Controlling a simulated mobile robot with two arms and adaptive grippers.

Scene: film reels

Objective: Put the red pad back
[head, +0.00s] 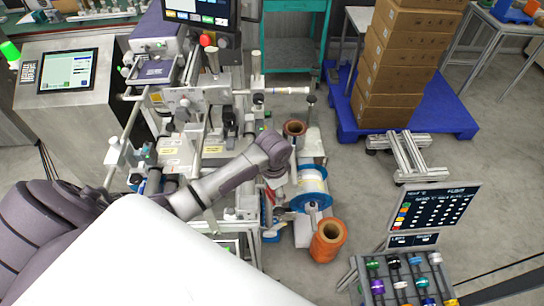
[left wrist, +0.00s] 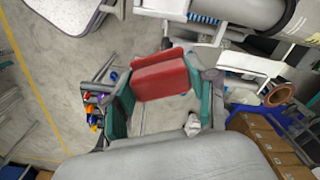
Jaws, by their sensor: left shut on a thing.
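The red pad (left wrist: 160,78) is a thick red block in the left wrist view. My left gripper (left wrist: 166,84) has its teal fingers on either side of the pad and is shut on it. The pad is held in the air, with the floor seen behind it. In the head view my left arm reaches over the machine, and its wrist hides most of the gripper and the pad. I cannot make out where the pad belongs. My right gripper is in neither view.
A reel machine (head: 185,105) with rollers and a screen stands under my left arm. To its right are a white and blue reel (head: 312,188) and an orange spool (head: 328,240). A rack of coloured knobs (head: 405,282) stands at lower right. Boxes (head: 400,60) stand on a blue pallet (head: 352,120).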

